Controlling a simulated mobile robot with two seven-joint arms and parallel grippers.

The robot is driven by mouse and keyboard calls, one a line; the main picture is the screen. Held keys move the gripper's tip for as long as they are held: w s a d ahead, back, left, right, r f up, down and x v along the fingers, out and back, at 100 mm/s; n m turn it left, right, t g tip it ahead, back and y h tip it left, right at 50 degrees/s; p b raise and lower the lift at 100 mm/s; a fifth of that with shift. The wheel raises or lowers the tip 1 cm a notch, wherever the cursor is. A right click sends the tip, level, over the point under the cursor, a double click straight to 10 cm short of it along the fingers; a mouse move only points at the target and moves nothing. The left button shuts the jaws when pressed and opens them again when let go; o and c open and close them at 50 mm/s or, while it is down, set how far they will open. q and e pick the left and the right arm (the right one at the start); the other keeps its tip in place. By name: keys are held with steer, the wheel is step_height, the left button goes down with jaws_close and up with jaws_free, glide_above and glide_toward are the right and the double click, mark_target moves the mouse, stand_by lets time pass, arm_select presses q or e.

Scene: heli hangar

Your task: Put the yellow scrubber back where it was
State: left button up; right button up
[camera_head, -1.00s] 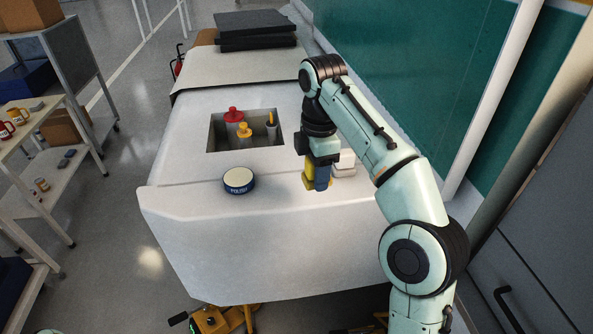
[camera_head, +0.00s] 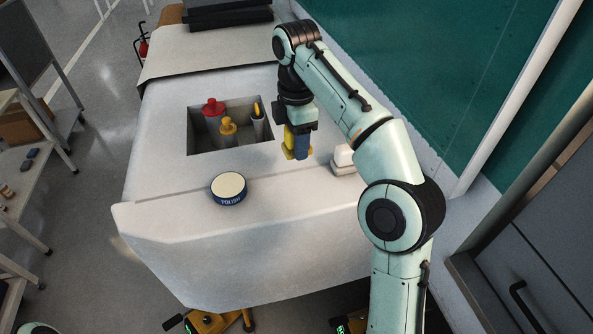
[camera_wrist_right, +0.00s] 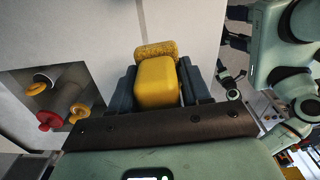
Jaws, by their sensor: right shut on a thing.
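My right gripper (camera_head: 298,150) is shut on the yellow scrubber (camera_head: 289,142). It holds the scrubber above the pale surface, to the right of a rectangular recess (camera_head: 197,150). In the right wrist view the scrubber (camera_wrist_right: 157,82) has a smooth yellow body and a rough yellow end. It sits between the dark fingers of the gripper (camera_wrist_right: 157,88). Whether the scrubber touches the surface I cannot tell. My left gripper does not show clearly in any view.
A white block (camera_head: 344,158) lies right of the gripper. A green wall (camera_head: 420,70) borders the right.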

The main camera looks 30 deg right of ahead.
mark_target(297, 178)
step_height(297, 178, down, 8)
steer(key=shift+f, duration=0.1)
stand_by(0.4)
steer(key=shift+f, duration=0.2)
steer(key=o, duration=0.9)
